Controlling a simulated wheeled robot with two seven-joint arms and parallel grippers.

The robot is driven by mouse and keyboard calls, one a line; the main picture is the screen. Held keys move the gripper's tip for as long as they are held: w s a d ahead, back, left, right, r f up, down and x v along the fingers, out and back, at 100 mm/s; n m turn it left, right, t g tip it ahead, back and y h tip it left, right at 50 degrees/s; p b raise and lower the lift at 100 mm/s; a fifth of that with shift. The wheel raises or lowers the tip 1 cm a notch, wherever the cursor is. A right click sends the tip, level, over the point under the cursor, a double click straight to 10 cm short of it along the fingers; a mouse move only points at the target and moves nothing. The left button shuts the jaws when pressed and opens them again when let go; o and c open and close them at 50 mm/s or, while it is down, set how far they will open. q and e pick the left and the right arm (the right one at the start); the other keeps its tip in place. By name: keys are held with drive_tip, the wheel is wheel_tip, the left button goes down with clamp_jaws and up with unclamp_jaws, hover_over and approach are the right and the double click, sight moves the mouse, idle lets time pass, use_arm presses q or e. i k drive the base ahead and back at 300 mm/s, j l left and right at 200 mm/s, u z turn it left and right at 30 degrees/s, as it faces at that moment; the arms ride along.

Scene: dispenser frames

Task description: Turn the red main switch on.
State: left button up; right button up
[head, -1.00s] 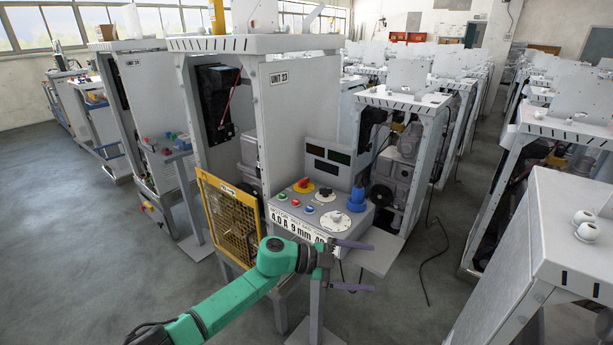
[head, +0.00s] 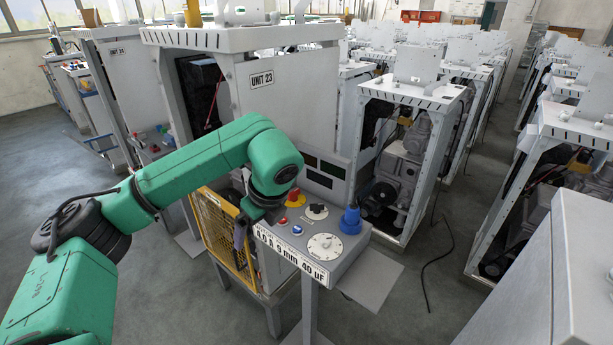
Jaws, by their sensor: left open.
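The red main switch (head: 293,194) on its yellow base (head: 297,203) shows on the sloped control panel (head: 341,243) of Unit 23, just right of my left wrist. Part of it is hidden by my wrist, and its handle angle is hard to tell. My left gripper (head: 241,232) points down at the panel's left end, by the yellow guard, left of and below the switch in the picture. It is open, and its fingers are small and partly hidden. No contact with the switch is visible. My right gripper is not in view.
The yellow mesh guard (head: 213,240) stands left. Dark displays (head: 325,172) rise behind. More frames fill the background.

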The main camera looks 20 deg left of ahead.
sight(292, 197)
drive_tip(key=i, duration=1)
